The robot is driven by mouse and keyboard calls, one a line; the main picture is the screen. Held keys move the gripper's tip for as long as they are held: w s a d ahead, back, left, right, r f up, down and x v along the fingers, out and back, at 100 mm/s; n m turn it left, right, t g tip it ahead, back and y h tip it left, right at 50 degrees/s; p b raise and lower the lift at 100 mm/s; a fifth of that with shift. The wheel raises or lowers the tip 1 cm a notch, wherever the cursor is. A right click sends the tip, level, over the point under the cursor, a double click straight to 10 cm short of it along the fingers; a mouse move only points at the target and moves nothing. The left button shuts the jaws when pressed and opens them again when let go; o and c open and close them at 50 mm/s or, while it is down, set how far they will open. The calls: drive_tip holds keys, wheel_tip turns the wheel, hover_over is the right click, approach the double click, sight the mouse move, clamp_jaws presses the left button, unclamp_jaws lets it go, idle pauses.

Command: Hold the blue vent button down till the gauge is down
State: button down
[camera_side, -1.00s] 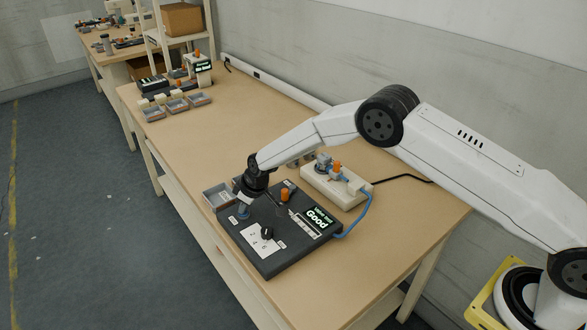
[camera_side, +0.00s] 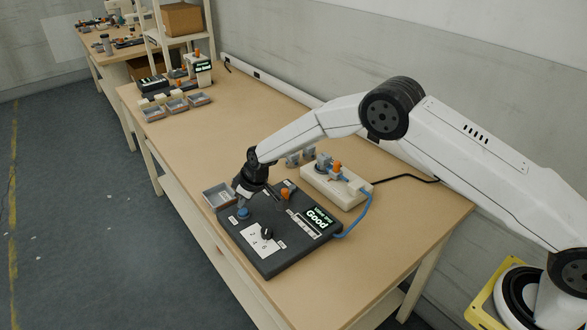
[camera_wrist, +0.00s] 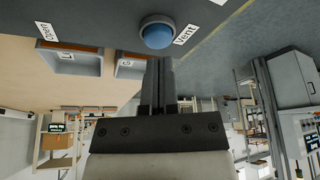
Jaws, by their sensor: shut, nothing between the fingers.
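The blue vent button (camera_side: 243,213) is a round cap in a grey ring at the left corner of the dark control box (camera_side: 275,260). It also shows in the wrist view (camera_wrist: 157,36), beside a "Vent" label. My gripper (camera_side: 241,194) is just above the button, pointing down, with nothing held. In the wrist view its shut fingers (camera_wrist: 158,62) end just short of the button ring, seemingly apart from it. The box's lit screen (camera_side: 317,217) reads "Good" under a smaller line. A pale marked strip (camera_side: 303,224) lies beside it; I cannot read a gauge level.
The box also carries a black knob (camera_side: 267,232) on a white numbered plate and an orange part (camera_side: 286,193). A grey bin (camera_side: 218,195) stands behind the box. A cream block with fittings (camera_side: 335,186) joins the box by a blue hose (camera_side: 362,215).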

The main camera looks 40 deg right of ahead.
sight(246, 212)
drive_tip(key=shift+r, duration=2.5)
drive_tip(key=shift+s+d+r, duration=0.15)
drive_tip(key=shift+d+r, duration=0.05)
drive_tip(key=s+d+r+m, duration=0.2)
drive_tip(key=s+d, duration=0.3)
drive_tip(key=s, duration=0.6)
drive_tip(key=s+d+r+m+g+h, duration=0.1)
drive_tip(key=s+d+r, duration=0.3)
drive_tip(key=s, duration=0.7)
drive_tip(key=s+d+r+m+h, duration=0.1)
drive_tip(key=s+d+r+m, duration=0.2)
drive_tip(key=s+d, duration=0.4)
drive_tip(key=s, duration=0.4)
drive_tip(key=shift+s, duration=0.35)
